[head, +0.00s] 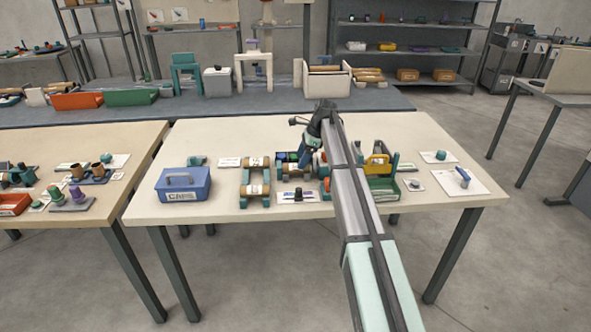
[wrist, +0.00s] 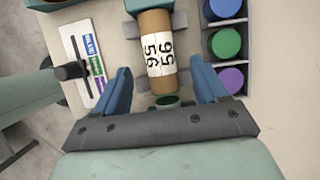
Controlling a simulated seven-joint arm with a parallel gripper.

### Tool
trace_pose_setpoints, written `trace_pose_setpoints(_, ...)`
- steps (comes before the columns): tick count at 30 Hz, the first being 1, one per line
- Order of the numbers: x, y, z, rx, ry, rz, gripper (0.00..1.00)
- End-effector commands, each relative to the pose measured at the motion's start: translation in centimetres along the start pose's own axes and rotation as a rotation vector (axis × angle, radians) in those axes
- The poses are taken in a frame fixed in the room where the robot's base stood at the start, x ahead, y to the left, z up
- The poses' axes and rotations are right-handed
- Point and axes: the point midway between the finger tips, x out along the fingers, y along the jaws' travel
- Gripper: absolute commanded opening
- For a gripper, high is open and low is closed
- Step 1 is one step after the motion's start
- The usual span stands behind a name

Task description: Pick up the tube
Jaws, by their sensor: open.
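The tube (wrist: 157,50) is a brown cardboard cylinder with a white label reading 56. In the wrist view it lies lengthwise, with grey supports beside it and a teal part at its far end. A round green end (wrist: 166,101) shows just below its near end. My gripper (wrist: 158,72) is open, its two blue fingers apart on either side of the tube's near part, with nothing held. I cannot tell its height above the tube. In the head view my gripper (head: 312,142) is over the middle of the table, and this tube is hard to make out there.
A rack of blue, green and purple round pieces (wrist: 227,43) is close on the right. A card with a black-topped piece (wrist: 72,70) is on the left. Labelled tubes in a stand (head: 257,190) and a blue box (head: 183,184) are on the table (head: 222,211).

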Motion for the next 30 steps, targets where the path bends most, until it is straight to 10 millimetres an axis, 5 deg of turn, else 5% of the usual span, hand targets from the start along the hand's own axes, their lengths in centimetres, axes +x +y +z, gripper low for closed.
trace_pose_setpoints(7,3.3,0.0,0.1,0.0,0.0,0.001,0.72)
trace_pose_setpoints(16,3.8,0.0,0.1,0.0,0.0,-0.002,0.72)
trace_pose_setpoints(30,3.8,0.0,0.1,0.0,0.0,-0.001,0.27)
